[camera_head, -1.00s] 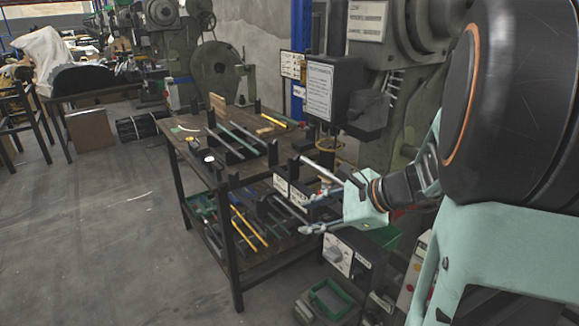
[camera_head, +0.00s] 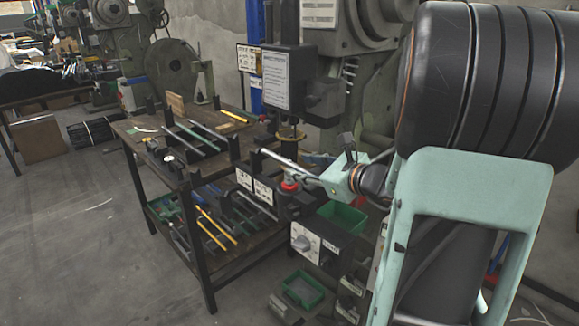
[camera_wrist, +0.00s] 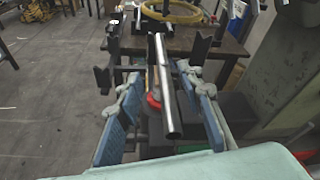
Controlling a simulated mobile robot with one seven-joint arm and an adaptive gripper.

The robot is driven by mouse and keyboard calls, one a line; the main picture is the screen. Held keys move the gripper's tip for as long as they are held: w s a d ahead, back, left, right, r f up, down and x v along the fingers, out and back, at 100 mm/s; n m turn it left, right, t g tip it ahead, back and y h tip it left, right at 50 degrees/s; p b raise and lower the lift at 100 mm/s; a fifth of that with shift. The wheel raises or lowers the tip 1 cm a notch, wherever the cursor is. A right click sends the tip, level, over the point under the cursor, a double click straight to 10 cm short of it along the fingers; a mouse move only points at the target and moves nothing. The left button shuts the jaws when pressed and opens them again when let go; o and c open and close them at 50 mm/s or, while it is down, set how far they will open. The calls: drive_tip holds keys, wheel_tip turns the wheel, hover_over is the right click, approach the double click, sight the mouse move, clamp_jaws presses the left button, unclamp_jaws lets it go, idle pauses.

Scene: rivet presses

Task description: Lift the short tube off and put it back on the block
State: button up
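A short metal tube (camera_wrist: 165,85) runs lengthwise between the two blue fingers of my gripper (camera_wrist: 160,78) in the wrist view. The fingers are apart, one on each side, with a gap to the tube. In the head view the light grey tube (camera_head: 283,161) slants down from a black upright holder toward my gripper (camera_head: 318,179). My fingers partly cover its near end. The block under the tube is mostly hidden; I cannot make out its shape.
A red button (camera_head: 289,185) sits beneath the tube beside my gripper. A press head (camera_head: 290,80) with a yellow ring (camera_head: 290,136) stands behind. The wooden table (camera_head: 215,165) holds longer rods at left. A control box with a dial (camera_head: 306,242) and green bins lie below.

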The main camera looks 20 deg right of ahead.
sight(292, 163)
drive_tip(key=x, duration=0.5)
drive_tip(key=shift+d+b, duration=0.25)
drive_tip(key=shift+b, duration=0.05)
clamp_jaws()
